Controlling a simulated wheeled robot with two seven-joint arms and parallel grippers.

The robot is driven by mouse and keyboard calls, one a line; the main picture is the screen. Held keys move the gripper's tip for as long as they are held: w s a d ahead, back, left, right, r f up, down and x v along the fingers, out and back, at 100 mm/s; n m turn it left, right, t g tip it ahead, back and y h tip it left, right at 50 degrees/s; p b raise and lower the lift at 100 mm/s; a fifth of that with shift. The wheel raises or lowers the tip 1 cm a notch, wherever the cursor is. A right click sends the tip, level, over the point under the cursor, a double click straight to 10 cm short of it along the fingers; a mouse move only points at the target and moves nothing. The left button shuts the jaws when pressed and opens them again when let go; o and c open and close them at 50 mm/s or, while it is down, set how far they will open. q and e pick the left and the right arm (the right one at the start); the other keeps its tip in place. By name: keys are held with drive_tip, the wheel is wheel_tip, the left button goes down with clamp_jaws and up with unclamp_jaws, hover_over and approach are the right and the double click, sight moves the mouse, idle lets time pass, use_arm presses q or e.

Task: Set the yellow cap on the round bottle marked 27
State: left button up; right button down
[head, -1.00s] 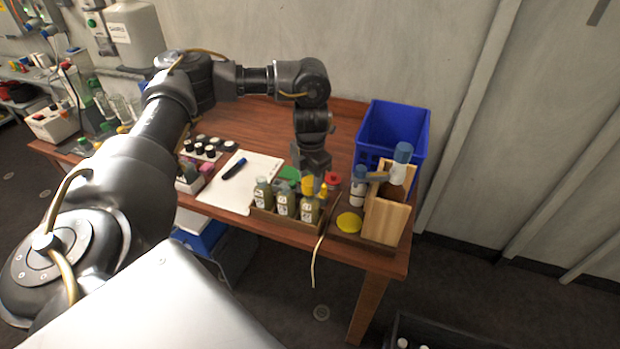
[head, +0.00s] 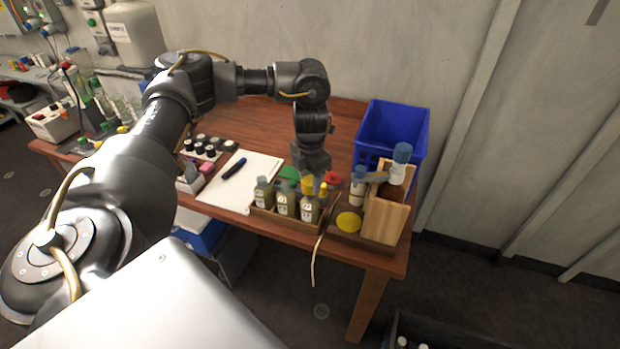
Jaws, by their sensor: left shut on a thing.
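My left gripper (head: 313,172) points down over the back of a wooden tray (head: 289,222) at the table's front. It is shut on a small yellow thing, apparently the yellow cap (head: 322,188), at its lower end; the fingertips are partly hidden. Three labelled bottles with olive contents stand upright in the tray: a left one (head: 263,193), a middle one (head: 285,201) and a right one (head: 309,206). Their numbers are too small to read, so I cannot tell which is marked 27. My right gripper is not in view.
A yellow disc (head: 349,222) lies right of the tray. A blue crate (head: 393,130) stands behind. A white sheet (head: 238,185) with a marker lies left.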

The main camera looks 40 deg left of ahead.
use_arm(q)
drive_tip(key=shift+f, duration=0.3)
drive_tip(key=shift+p, duration=0.3)
idle(0.7)
drive_tip(key=o, duration=0.9)
drive_tip(key=shift+o, duration=0.5)
drive_tip(key=o, duration=0.3)
wheel_tip(320, 180, up, 8)
drive_tip(key=p, duration=0.8)
drive_tip(key=shift+f, duration=0.2)
